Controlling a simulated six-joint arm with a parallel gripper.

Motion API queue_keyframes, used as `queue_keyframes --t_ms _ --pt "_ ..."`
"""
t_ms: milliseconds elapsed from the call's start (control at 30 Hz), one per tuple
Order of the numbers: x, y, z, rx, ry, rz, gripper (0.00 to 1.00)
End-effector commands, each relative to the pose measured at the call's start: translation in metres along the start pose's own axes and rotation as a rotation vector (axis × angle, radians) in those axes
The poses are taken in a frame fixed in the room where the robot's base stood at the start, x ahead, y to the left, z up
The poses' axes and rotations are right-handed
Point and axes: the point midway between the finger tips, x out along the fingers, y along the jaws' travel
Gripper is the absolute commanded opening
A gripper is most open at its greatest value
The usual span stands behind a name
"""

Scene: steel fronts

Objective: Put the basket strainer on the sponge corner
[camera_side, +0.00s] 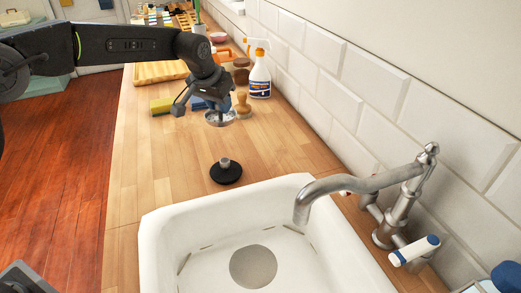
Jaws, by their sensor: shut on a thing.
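My gripper (215,105) is shut on the basket strainer (220,119), a small shiny metal bowl. It holds the strainer above the wooden counter, in front of the spray bottle and brush. A yellow sponge (161,106) lies on the counter to the left of the strainer, apart from it. Something blue (199,103) is partly hidden behind my gripper, and I cannot tell what it is.
A black sink plug (226,172) lies on the counter nearer the white sink (160,235). A steel tap (345,188) reaches over the sink. A spray bottle (260,78), a wooden brush (243,106) and a cutting board (158,72) stand behind. The left front counter is clear.

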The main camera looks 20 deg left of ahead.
Motion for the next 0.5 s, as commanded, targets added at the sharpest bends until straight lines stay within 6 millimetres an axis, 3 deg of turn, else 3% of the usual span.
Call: queue_keyframes --t_ms 167,500 --pt "0.013 0.025 -0.002 0.031 0.001 0.011 0.00" --pt "0.060 0.095 0.002 0.029 0.002 0.010 0.00"
